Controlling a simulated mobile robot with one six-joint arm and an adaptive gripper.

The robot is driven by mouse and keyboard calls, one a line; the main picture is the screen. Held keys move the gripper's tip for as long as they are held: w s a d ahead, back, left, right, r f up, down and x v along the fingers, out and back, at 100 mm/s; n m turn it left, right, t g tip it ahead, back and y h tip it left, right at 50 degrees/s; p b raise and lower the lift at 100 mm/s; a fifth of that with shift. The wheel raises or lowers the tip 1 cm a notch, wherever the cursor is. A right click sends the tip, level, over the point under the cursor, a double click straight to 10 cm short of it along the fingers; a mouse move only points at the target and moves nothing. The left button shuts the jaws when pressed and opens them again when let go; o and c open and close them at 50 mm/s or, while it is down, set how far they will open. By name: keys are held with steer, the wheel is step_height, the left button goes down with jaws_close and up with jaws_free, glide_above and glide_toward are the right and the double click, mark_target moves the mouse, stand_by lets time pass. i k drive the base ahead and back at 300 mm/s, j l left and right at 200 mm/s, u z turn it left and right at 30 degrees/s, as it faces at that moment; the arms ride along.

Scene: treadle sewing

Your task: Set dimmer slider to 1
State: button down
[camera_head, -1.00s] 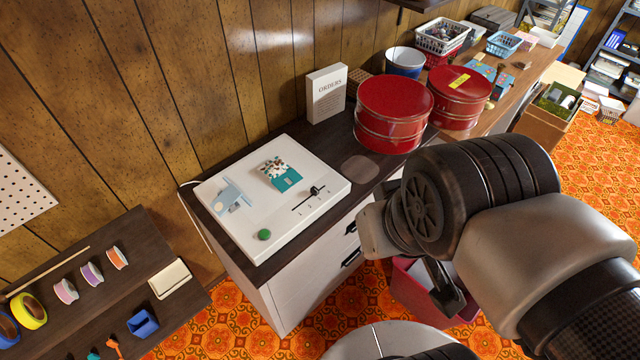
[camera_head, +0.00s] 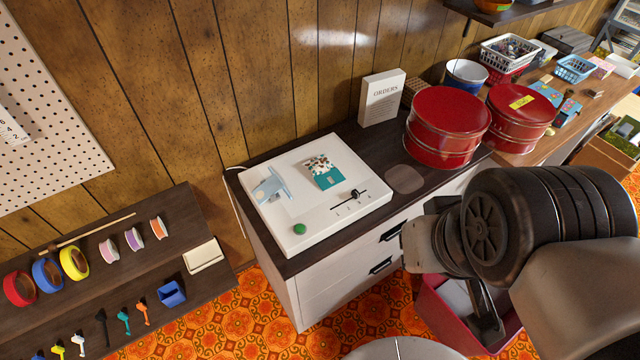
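The dimmer slider (camera_head: 355,195) is a small black knob on a dark slot with small marks beside it. It sits near the right side of a white panel (camera_head: 318,222) on the dark-topped cabinet. The knob stands toward the right end of the slot; the marks are too small to read surely. A green round button (camera_head: 299,228) is at the panel's front left. My arm is at the lower right, right of the panel and apart from it. Part of my gripper (camera_head: 487,318) shows below the dark wrist; its opening cannot be made out.
A teal patterned packet (camera_head: 323,173) and a pale blue device (camera_head: 270,186) lie on the panel. Red tins (camera_head: 447,128) and an ORDERS box (camera_head: 382,97) stand behind and right. A magenta bin (camera_head: 450,315) is below my arm. A lower shelf (camera_head: 90,262) at left holds tapes and spools.

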mark_target(355, 193)
steer(key=i+l, duration=0.2)
steer(key=i, duration=0.2)
steer(key=i+l+z, duration=0.15)
steer(key=i, duration=0.25)
